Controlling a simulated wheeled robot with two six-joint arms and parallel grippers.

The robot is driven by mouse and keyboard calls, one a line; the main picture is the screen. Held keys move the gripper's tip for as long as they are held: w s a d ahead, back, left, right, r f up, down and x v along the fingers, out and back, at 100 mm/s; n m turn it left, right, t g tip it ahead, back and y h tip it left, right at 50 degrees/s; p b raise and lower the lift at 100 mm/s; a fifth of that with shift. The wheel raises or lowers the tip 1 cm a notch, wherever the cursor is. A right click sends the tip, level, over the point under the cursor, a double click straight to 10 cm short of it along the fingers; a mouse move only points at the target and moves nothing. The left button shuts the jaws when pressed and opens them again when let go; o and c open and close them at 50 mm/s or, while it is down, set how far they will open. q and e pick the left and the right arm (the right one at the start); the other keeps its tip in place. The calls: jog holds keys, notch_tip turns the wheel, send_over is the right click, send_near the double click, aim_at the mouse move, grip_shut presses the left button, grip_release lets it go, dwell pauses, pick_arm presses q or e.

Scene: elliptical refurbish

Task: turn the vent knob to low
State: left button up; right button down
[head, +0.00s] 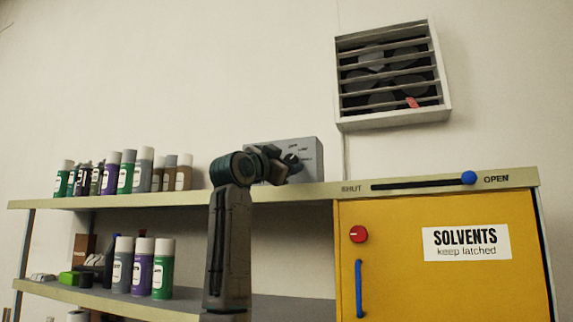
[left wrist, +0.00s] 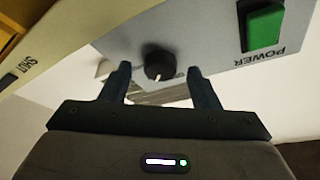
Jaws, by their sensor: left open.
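The vent knob (left wrist: 159,65) is a small black round knob with a white mark, on the face of a grey control box (left wrist: 205,35). In the left wrist view its mark points down, toward my gripper. The box (head: 312,150) stands on the top shelf in the head view, with small labels around the knob too tiny to read surely. My left gripper (left wrist: 160,80) is open, its fingers on either side of the knob's near side. I cannot tell whether they touch it. In the head view the gripper (head: 288,162) hides part of the box. My right gripper is not in view.
A green POWER switch (left wrist: 265,25) is on the same box. Several spray cans (head: 125,172) stand left on the shelf. A slider with a blue ball (head: 469,178) sits at OPEN above the yellow cabinet (head: 440,285). A vent fan (head: 392,75) is on the wall.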

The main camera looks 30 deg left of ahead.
pick_arm(q)
jog(key=b+v, duration=0.5)
jog(key=v, duration=0.5)
